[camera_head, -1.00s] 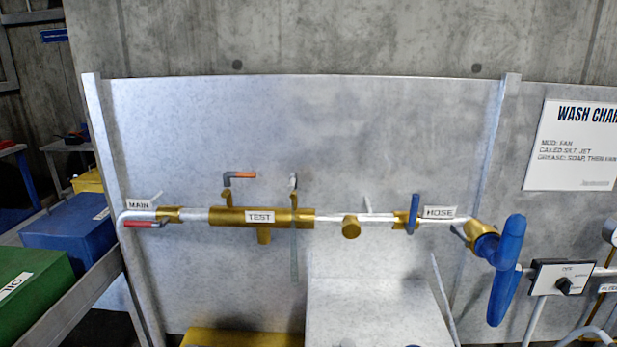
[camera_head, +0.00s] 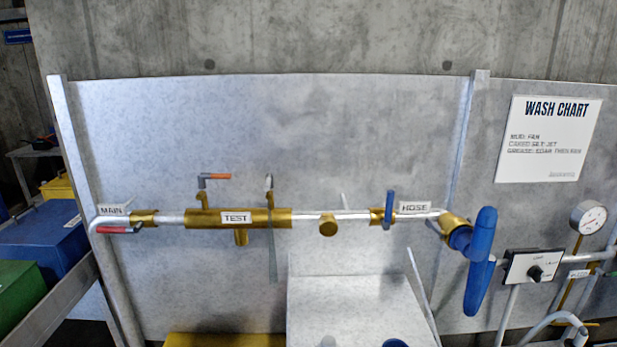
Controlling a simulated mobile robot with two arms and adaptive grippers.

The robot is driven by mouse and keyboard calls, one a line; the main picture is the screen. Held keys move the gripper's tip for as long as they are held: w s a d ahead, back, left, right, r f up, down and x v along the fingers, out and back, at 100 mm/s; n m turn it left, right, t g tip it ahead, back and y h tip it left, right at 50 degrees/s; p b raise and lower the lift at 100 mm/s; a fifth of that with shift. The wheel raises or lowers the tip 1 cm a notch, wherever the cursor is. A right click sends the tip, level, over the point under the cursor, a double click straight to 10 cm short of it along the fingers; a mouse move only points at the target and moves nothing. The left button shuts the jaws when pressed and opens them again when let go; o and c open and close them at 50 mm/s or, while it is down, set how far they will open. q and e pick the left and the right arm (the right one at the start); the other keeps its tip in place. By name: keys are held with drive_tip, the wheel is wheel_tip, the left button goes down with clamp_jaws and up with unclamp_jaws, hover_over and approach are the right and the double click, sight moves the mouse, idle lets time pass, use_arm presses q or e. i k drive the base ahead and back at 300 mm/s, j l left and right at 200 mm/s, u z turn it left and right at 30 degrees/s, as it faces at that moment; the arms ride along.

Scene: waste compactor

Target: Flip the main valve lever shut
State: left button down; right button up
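The main valve lever has a red handle (camera_head: 114,230) and sits at the left end of the pipe, below the MAIN label (camera_head: 111,210). The handle lies about level, along the pipe line, next to the brass main valve body (camera_head: 144,218). A silver pipe (camera_head: 168,219) runs right from it to the brass TEST section (camera_head: 203,219). Neither of my grippers shows in the head view.
An orange-handled lever (camera_head: 217,176) stands above the TEST section. A blue lever (camera_head: 390,209) sits by the HOSE label (camera_head: 414,207). A grey rail (camera_head: 52,306) and bins (camera_head: 45,245) stand at the left.

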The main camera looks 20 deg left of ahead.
sight(106, 229)
drive_tip(key=j+u, duration=0.1)
drive_tip(key=u, duration=1.8)
